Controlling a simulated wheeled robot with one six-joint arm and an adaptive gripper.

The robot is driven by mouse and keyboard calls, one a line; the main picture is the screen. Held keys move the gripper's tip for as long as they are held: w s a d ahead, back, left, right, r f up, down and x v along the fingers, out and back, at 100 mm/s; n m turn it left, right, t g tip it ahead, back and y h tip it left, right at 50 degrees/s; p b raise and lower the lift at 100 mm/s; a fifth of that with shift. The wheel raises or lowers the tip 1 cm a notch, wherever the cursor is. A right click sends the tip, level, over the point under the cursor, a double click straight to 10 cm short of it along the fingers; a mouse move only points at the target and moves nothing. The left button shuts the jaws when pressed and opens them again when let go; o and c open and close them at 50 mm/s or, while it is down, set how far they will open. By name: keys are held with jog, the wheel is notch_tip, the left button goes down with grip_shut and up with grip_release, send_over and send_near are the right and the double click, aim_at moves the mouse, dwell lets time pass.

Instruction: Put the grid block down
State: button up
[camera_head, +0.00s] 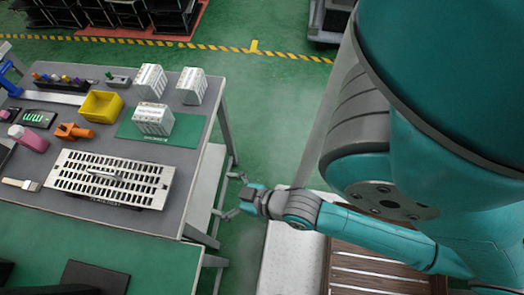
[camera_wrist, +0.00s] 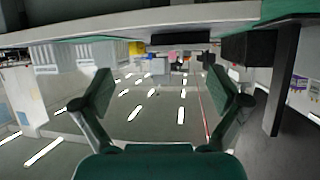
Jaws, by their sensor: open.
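Three white box-shaped blocks with fine grid-like markings are on the grey table. One block (camera_head: 153,119) sits upright on a green mat (camera_head: 190,130); the others, a back left block (camera_head: 150,81) and a back right block (camera_head: 191,86), stand behind it. A pale slotted plate (camera_head: 76,170) with rows of dark openings and a handle lies nearer the front. I cannot tell which of these is the grid block. My gripper (camera_head: 231,195) is open and empty, off the table's right side and apart from everything on it. Its spread fingers show empty in the wrist view (camera_wrist: 160,95).
The table (camera_head: 205,165) also holds a yellow bin (camera_head: 101,107), an orange clamp-like part (camera_head: 74,132), a pink bottle (camera_head: 29,138) and a brush (camera_head: 20,184). The table's right edge and legs are close to my gripper. Green floor (camera_head: 265,110) is clear beyond.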

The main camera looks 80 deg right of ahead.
jog(key=s+a+r+n+t+y, duration=0.1)
jog(key=s+a+r+t, duration=0.1)
jog(key=s+r, duration=0.5)
jog(key=s+a, duration=0.1)
jog(key=s, duration=0.3)
jog(key=shift+a+n+y, duration=0.2)
jog(key=shift+n+y, duration=0.2)
